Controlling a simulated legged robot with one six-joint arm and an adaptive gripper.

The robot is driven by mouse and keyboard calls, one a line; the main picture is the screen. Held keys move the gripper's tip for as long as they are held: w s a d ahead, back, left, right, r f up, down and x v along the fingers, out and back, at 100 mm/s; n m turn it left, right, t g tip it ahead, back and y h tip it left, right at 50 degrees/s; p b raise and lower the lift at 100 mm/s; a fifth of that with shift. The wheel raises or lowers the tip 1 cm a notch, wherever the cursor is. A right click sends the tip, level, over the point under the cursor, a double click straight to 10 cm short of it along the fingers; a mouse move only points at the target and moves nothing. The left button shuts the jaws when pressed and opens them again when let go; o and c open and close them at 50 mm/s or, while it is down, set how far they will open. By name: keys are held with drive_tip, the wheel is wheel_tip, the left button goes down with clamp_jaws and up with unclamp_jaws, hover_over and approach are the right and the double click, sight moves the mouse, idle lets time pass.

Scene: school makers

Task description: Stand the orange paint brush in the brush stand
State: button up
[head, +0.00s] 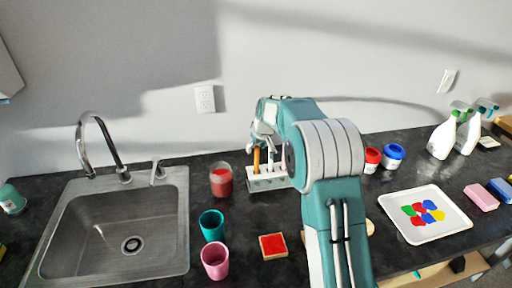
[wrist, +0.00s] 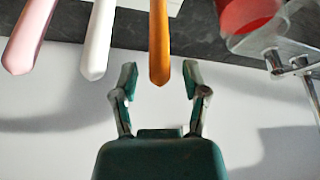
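The orange paint brush (head: 256,161) stands upright at the left end of the grey brush stand (head: 267,184). In the wrist view, its orange handle (wrist: 159,42) reaches down from the top of the picture, its end between my fingertips. My gripper (wrist: 159,78) is open, with a visible gap between each finger and the handle. In the head view, my gripper (head: 262,132) is above the stand and partly hidden by my arm. The stand's right part is hidden behind my arm.
A white brush handle (wrist: 98,40) and a pink one (wrist: 30,36) stand beside the orange one. A red jar (head: 221,181) is left of the stand. Teal (head: 212,226) and pink (head: 215,261) cups stand in front. The sink (head: 125,238) is at left, a paint tray (head: 426,214) at right.

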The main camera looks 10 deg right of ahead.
drive_tip(key=s+r, duration=1.4)
drive_tip(key=r, duration=0.2)
drive_tip(key=s+f+m, duration=0.1)
drive_tip(key=s, duration=1.3)
drive_tip(key=s+f+m+t+h, duration=0.1)
drive_tip(key=s+f+m, duration=0.1)
drive_tip(key=s, duration=1.3)
drive_tip(key=shift+s+m, duration=0.3)
drive_tip(key=shift+r, duration=0.1)
